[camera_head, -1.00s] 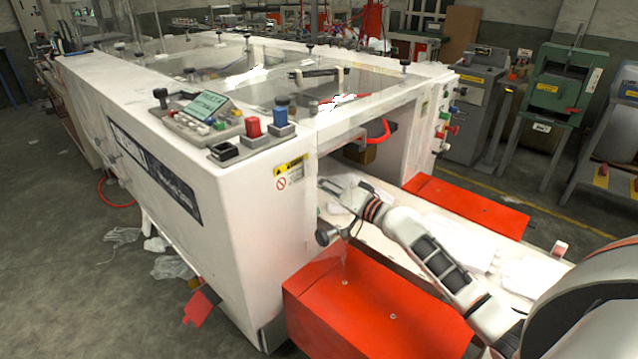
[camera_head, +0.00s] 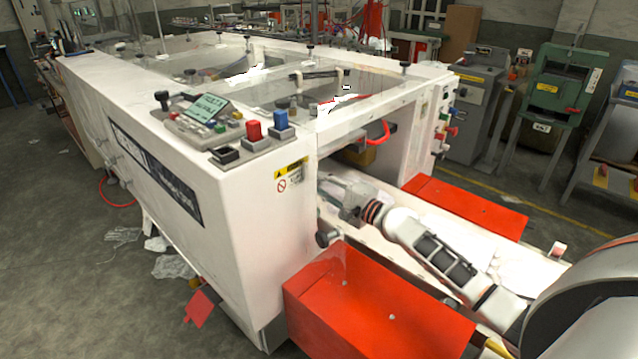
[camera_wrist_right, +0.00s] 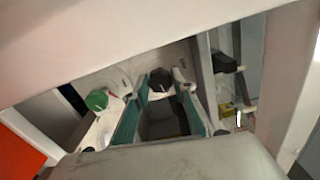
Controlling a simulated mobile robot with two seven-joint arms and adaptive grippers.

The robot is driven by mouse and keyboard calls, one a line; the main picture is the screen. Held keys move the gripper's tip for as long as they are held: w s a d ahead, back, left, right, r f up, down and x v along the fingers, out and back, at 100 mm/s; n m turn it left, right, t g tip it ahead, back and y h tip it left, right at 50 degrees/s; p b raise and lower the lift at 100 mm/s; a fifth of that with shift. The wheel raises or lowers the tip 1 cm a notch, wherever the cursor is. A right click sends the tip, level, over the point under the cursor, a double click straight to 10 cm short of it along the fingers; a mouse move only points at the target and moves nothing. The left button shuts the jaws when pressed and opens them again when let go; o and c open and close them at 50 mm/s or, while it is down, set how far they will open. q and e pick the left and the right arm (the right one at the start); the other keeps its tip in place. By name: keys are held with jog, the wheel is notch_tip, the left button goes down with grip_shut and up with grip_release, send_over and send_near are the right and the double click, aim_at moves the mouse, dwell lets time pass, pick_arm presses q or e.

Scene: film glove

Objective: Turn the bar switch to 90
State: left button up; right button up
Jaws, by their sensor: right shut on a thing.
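My right gripper (camera_head: 345,200) reaches in from the right, low at the open end of the white machine (camera_head: 235,225), beside its corner post. In the right wrist view, my right gripper (camera_wrist_right: 160,105) has its teal-padded fingers on either side of a dark knob-like part (camera_wrist_right: 160,82), which I take to be the bar switch. The fingers are shut on it. Its angle cannot be read, and the head view hides it behind the gripper. A green round button (camera_wrist_right: 97,100) is left of the fingers. My left gripper is not in view.
A red box (camera_head: 370,305) and a second red box (camera_head: 465,207) flank the white conveyor bed under my arm. A black knob (camera_head: 327,238) sticks out below the gripper. A control panel (camera_head: 220,130) lies on top of the machine. The opening's walls are close around the gripper.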

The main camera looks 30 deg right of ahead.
jog(key=shift+m, duration=0.7)
jog(key=o, duration=1.1)
jog(key=v, duration=1.2)
